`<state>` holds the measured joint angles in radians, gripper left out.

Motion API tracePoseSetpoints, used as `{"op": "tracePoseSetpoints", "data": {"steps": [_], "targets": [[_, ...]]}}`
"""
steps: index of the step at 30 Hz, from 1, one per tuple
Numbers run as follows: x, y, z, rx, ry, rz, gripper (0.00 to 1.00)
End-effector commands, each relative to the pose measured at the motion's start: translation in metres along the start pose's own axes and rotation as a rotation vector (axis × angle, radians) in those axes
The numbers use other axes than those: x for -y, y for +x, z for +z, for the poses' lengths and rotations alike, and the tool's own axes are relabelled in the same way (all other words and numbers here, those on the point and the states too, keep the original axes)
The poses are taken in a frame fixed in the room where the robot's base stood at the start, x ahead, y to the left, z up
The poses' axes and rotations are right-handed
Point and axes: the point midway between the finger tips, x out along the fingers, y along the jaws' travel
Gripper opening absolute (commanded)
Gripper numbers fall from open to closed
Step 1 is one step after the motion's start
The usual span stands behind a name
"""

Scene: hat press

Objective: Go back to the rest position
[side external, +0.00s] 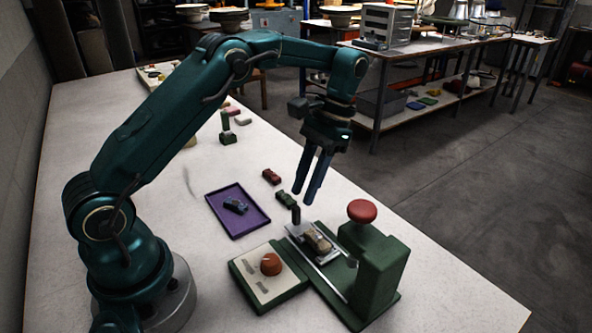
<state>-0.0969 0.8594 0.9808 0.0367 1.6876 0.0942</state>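My gripper (306,197) hangs from the arm with its two long blue fingers pointing down. A gap shows between the fingers and nothing is in it. The fingertips are above the table's right side, behind and above the green press (375,265) with its red knob (362,211). A metal slide plate (328,256) on the press carries a small brownish piece (318,240). A dark upright handle (296,214) stands at the plate's far end, just below the fingertips; they appear apart from it.
A green control box (262,285) with an orange dial (270,264) sits left of the press. A purple tray (222,222) holds a dark part (236,207). Red (271,177) and green (286,199) blocks lie nearby. A green upright tool (226,128) stands farther back. The table's left side is clear.

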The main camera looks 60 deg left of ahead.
Motion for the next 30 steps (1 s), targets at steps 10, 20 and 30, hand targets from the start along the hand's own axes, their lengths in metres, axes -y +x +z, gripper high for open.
{"op": "tracePoseSetpoints", "data": {"steps": [10, 20, 30], "targets": [[-0.007, -0.059, 0.031, -0.170, 0.015, -0.020, 0.30], [-0.020, -0.094, 0.097, -0.415, 0.028, -0.034, 0.30], [-0.031, -0.077, 0.153, -0.674, 0.030, -0.031, 0.30]]}}
